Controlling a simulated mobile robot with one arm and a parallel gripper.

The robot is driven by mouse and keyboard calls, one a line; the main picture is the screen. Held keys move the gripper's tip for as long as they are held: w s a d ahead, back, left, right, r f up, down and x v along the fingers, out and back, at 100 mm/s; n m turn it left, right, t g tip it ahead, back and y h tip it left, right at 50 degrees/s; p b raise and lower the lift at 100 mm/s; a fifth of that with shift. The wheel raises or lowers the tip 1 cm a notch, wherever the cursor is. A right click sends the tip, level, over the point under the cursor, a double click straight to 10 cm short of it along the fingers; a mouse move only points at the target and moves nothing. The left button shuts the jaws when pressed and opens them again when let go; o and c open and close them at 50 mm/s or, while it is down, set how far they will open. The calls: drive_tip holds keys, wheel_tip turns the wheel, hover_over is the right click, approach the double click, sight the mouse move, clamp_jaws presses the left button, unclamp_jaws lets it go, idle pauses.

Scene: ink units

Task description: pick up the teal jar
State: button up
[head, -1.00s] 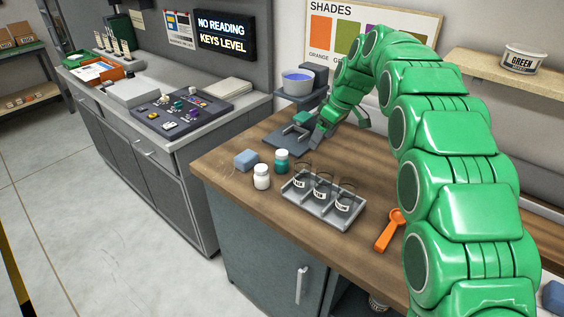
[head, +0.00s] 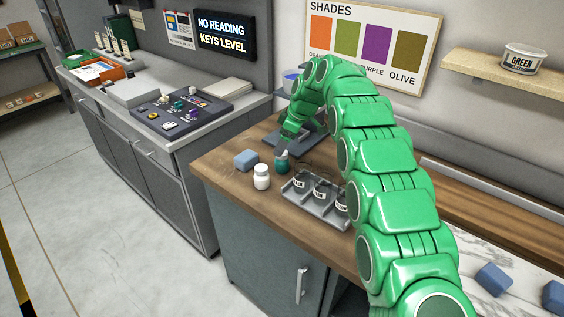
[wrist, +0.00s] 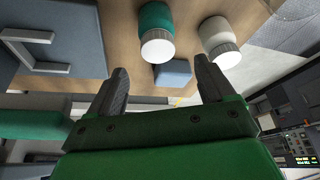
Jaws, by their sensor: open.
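The teal jar (head: 282,164) stands upright on the wooden worktop, just right of a white jar (head: 262,177). My gripper (head: 287,145) is above and just behind the teal jar in the head view, partly covering its top. In the wrist view the teal jar (wrist: 156,28) with its white lid shows ahead of my fingers. My gripper (wrist: 163,85) is open, its two dark fingers apart with nothing between them. The jar lies beyond the fingertips, apart from them. The white jar (wrist: 219,38) is to its right in that view.
A blue block (head: 246,159) lies left of the teal jar; it also shows in the wrist view (wrist: 173,73). A grey tray (head: 312,208) with several clear labelled jars stands close on the right. A grey stand (head: 314,142) is behind. Worktop left of the blocks is clear.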

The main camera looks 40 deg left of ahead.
sight(284, 153)
drive_tip(key=shift+f, duration=2.3)
drive_tip(key=x, duration=0.4)
drive_tip(key=shift+w+d+f, duration=0.1)
drive_tip(key=shift+d, duration=0.1)
drive_tip(key=c, duration=1.1)
